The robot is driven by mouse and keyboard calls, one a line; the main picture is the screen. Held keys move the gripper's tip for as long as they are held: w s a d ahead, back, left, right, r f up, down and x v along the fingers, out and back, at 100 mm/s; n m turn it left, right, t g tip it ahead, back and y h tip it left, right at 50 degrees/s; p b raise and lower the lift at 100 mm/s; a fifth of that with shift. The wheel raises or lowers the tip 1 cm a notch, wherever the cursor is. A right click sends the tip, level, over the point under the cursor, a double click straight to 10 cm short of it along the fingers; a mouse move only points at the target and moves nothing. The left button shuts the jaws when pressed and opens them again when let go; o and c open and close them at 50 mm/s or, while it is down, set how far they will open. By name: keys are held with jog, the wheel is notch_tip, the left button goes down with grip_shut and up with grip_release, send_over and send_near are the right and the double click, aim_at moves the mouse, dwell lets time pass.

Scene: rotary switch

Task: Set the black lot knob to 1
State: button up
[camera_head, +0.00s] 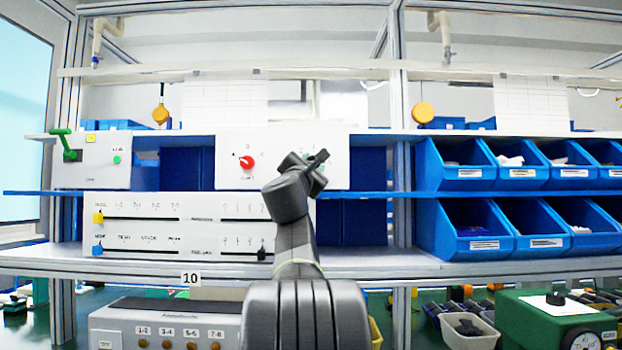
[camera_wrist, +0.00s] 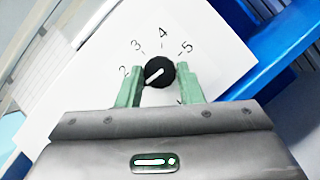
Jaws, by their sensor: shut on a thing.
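The black knob (camera_wrist: 159,70) sits on a white panel (camera_wrist: 215,55) in the wrist view. My gripper (camera_wrist: 160,72) has its green fingers on the left and right sides of the knob and is shut on it. The knob's white pointer line aims to the lower left, past the 2. The digits 2, 3, 4 and 5 run around its upper side; a mark at the lower right is partly covered, and no 1 is visible. In the head view my gripper (camera_head: 308,162) is at the right part of the white panel (camera_head: 230,145) and hides the black knob.
A red knob (camera_head: 247,162) is on the same panel, left of my gripper. A box with a green lever (camera_head: 65,140) stands farther left. A white slider panel (camera_head: 150,225) is on the shelf below. Blue bins (camera_head: 470,165) fill the right side.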

jog(key=shift+w+f+n+y+b, duration=0.1)
jog(key=shift+n+y+b, duration=0.45)
jog(key=shift+n, duration=0.35)
jog(key=o, duration=1)
jog(key=shift+s+f+b, duration=0.25)
jog(key=shift+s+b, duration=0.1)
jog(key=shift+s, duration=0.1)
jog(key=b+v, duration=0.4)
jog(key=v, duration=0.9)
jog(key=shift+w+f, duration=0.1)
jog(key=shift+f, duration=0.05)
jog(key=p+x, duration=0.1)
jog(key=x, duration=0.3)
jog(key=p+x, duration=0.2)
jog(key=x, duration=0.3)
jog(key=p+x, duration=0.1)
jog(key=x, duration=0.4)
jog(key=shift+r+p, duration=0.3)
jog(key=shift+p, duration=0.1)
